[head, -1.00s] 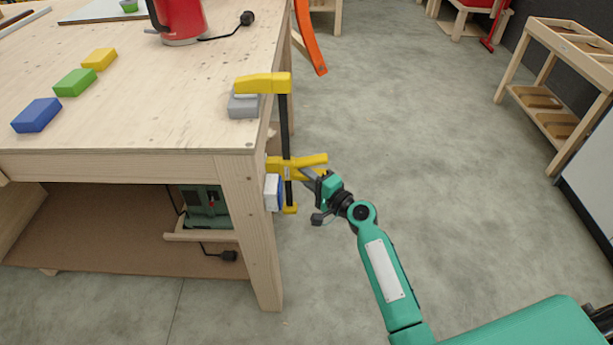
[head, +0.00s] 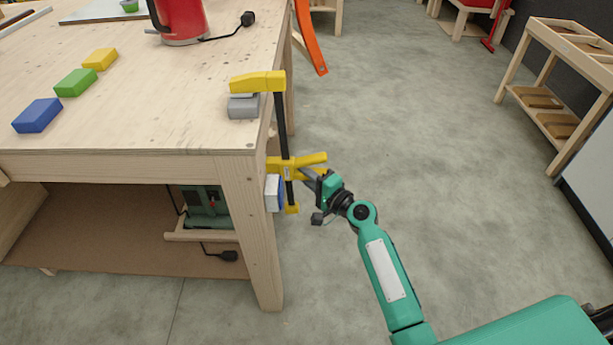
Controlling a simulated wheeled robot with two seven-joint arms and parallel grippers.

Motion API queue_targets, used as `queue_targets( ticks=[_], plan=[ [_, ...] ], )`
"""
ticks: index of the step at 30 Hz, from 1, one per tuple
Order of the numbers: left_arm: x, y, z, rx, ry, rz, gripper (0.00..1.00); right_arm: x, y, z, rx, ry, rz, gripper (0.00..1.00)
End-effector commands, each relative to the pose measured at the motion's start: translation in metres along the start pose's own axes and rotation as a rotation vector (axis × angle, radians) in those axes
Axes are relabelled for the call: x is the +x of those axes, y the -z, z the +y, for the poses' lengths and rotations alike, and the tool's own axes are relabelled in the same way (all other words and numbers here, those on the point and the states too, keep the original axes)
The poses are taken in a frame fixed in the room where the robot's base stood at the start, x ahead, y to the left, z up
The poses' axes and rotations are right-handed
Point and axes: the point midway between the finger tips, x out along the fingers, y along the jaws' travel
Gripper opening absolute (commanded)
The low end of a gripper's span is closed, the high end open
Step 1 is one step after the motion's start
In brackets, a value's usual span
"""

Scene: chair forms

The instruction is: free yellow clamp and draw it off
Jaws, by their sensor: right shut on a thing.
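The yellow clamp stands upright at the right edge of the workbench, with its yellow top arm (head: 258,82) over the tabletop and its dark bar running down past the edge. Its top arm is just above a grey block (head: 243,108) on the bench; a thin pale pad shows between them. Its yellow lower part (head: 302,162) is beside the bench leg, near a white and blue block (head: 274,193). My right gripper (head: 313,178) is shut on the lower part of the yellow clamp, from the right; its fingertips are small and partly hidden. My left gripper is out of view.
On the workbench (head: 150,130) lie blue (head: 37,115), green (head: 75,82) and yellow (head: 100,59) blocks, and a red kettle-like thing (head: 180,20) with a black cord. An orange strip (head: 310,40) hangs past the bench.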

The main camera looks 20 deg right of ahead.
Motion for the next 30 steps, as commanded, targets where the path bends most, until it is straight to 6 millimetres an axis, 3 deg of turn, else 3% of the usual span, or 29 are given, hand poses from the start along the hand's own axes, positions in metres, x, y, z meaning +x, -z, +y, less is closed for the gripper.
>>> queue_targets(
  ticks=[30],
  plan=[
    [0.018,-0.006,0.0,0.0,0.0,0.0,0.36,-0.047,0.047,0.0,0.001,0.003,0.001,0.0]
  ],
)
